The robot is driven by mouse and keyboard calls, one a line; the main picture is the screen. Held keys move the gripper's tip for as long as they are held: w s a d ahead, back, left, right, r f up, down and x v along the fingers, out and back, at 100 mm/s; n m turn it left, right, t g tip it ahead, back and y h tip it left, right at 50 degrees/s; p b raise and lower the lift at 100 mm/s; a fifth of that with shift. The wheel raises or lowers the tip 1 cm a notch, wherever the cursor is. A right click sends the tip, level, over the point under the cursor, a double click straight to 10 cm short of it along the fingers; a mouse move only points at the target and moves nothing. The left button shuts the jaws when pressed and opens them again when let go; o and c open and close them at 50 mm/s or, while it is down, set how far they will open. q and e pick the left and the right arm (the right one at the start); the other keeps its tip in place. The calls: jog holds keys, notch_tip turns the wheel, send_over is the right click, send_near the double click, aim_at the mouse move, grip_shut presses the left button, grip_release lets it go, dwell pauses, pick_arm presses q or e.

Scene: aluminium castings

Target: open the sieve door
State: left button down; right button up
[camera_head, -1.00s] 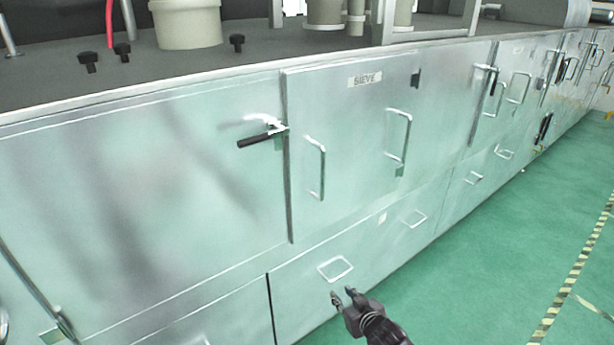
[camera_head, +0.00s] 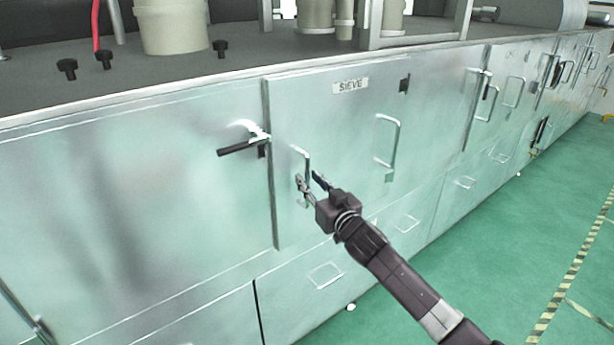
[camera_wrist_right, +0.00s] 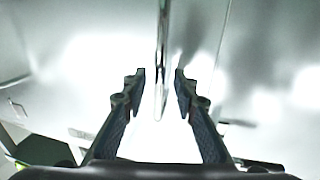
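The sieve door (camera_head: 335,130) is a pale metal panel labelled SIEVE, and it looks shut. It has a left bar handle (camera_head: 298,155) and a right bar handle (camera_head: 397,140). A latch lever (camera_head: 240,148) with a black grip sits at its left edge. My right gripper (camera_head: 310,181) is at the lower part of the left handle and partly hides it. In the right wrist view, my gripper's fingers (camera_wrist_right: 160,73) are apart, and the upright handle bar (camera_wrist_right: 162,45) shows in the gap between them. I cannot tell whether they touch it. My left gripper is not in view.
Drawers with small handles (camera_head: 325,275) lie below the door. More handled panels (camera_head: 515,90) run along the cabinet to the right. Pale cylinders (camera_head: 170,25) and black knobs (camera_head: 67,68) stand on top. The green floor (camera_head: 530,230) in front is clear.

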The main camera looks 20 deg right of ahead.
jog(key=shift+w+a, duration=0.15)
jog(key=shift+w, duration=0.8)
jog(key=shift+c, duration=0.3)
grip_shut()
